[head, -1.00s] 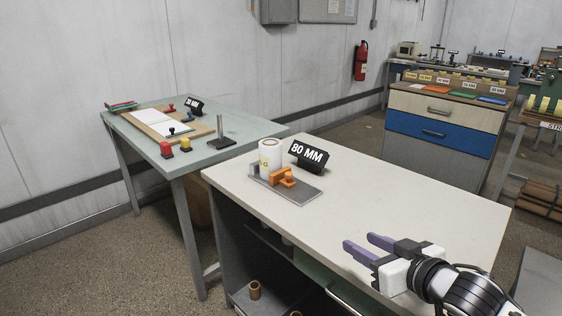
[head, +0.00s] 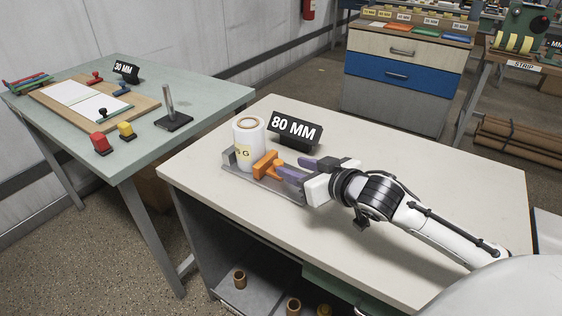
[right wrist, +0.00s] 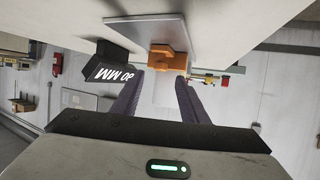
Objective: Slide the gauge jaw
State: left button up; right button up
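The gauge is a grey plate (head: 258,180) on the pale bench. It carries an orange jaw (head: 264,164) beside a white roll (head: 248,150) that stands upright. My right gripper (head: 290,168) is over the plate's right end, with its purple fingers pointing at the jaw. In the right wrist view the two fingers (right wrist: 160,92) are apart, with the orange jaw (right wrist: 168,60) just beyond the tips and the plate (right wrist: 145,25) behind it. Nothing is between the fingers. Whether a fingertip touches the jaw I cannot tell. My left gripper is not in view.
A black 80 MM sign (head: 295,131) stands close behind the gauge and the right gripper; it also shows in the right wrist view (right wrist: 112,75). The bench top (head: 430,190) is clear to the right. A green table (head: 205,100) with stamps and a board stands at left.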

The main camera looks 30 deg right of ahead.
aim_at(280, 162)
jog(key=x, duration=0.6)
grip_shut()
